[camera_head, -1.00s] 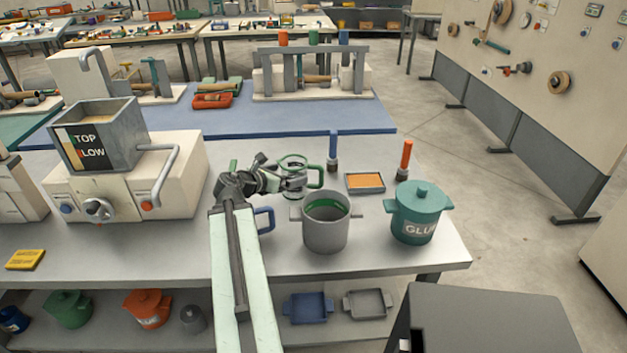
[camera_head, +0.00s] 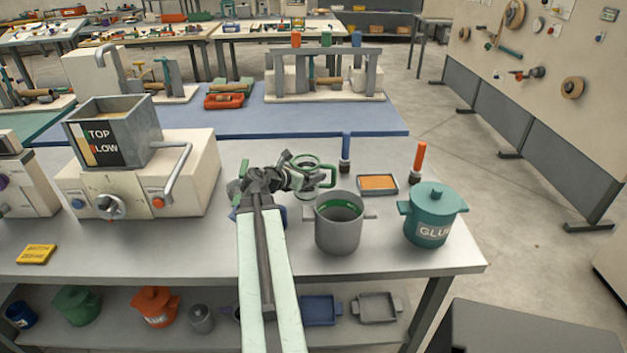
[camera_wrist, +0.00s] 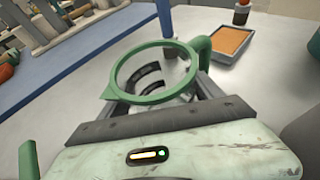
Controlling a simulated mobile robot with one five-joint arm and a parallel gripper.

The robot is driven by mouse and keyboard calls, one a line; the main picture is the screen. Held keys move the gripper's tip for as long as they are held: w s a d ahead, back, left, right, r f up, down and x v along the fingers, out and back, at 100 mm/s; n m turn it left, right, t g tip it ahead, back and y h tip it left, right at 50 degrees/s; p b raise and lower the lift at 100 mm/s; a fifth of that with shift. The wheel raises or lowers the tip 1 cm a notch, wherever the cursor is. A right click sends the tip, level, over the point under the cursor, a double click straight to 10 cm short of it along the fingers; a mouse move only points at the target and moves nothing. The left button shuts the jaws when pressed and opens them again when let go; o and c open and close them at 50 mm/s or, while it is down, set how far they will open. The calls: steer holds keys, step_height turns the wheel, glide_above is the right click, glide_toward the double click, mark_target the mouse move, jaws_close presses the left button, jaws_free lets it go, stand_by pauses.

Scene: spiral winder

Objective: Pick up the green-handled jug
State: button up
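The green-handled jug (camera_head: 325,176) has a green rim and a green handle on its right side. It stands over the workbench (camera_head: 440,265), behind the grey pot. The wrist view looks into its green rim (camera_wrist: 150,92), with the handle (camera_wrist: 202,52) at upper right. My gripper (camera_head: 303,180) is at the jug, coming from the left and front. In the wrist view its two fingers (camera_wrist: 165,98) are spread, one on each side of the jug's body. I cannot tell whether they press on it. The jug's lower part is mostly hidden.
A grey pot (camera_head: 338,237) is close in front of the jug, and a teal glue pot (camera_head: 432,216) is to the right. An orange-filled tray (camera_head: 378,183), a blue-handled tool (camera_head: 346,148) and an orange-handled tool (camera_head: 419,156) stand nearby. A large machine (camera_head: 185,185) occupies the left.

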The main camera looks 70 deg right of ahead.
steer(key=c, duration=0.4)
steer(key=shift+o, duration=0.2)
step_height(320, 180, up, 10)
steer(key=p, duration=1)
steer(key=shift+r, duration=0.2)
